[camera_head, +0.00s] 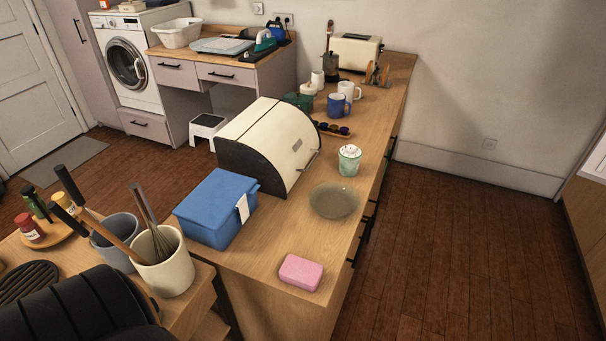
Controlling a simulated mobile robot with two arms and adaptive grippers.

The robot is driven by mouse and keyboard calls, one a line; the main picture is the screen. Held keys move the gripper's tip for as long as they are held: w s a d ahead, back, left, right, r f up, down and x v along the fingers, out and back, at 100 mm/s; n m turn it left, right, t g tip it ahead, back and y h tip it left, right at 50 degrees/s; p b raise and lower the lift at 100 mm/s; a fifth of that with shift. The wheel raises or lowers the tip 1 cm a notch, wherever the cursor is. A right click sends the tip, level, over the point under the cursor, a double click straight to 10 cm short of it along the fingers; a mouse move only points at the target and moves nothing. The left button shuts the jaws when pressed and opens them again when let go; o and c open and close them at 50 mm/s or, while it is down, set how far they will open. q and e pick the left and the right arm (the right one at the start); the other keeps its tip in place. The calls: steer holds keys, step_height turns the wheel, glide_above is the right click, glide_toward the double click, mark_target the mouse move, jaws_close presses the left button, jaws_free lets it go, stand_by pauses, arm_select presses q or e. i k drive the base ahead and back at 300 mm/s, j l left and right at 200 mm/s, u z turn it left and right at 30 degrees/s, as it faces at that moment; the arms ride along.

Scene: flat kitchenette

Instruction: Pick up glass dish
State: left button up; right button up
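A round, see-through glass dish (334,201) lies flat on the wooden counter, near the counter's right edge. It looks empty. A white and green patterned cup (349,159) stands just behind it, and a pink block (301,272) lies in front of it, apart from it. The cream bread box is to its left. Neither of my grippers shows in the head view, so I cannot see their state.
A cream bread box (268,140) and a blue box (215,208) stand on the counter's left side. Utensil pots (165,262) stand at the front left. Mugs (338,105) and a toaster (355,51) are farther back. The wooden floor (450,250) to the right is clear.

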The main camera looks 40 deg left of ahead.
mark_target(332, 199)
steer(key=u, duration=1)
steer(key=i+l+u, duration=0.25)
steer(key=l, duration=0.15)
steer(key=l+u, duration=0.2)
steer(key=l, duration=0.25)
steer(key=l+u, duration=0.25)
steer(key=l, duration=0.2)
steer(key=i, duration=0.05)
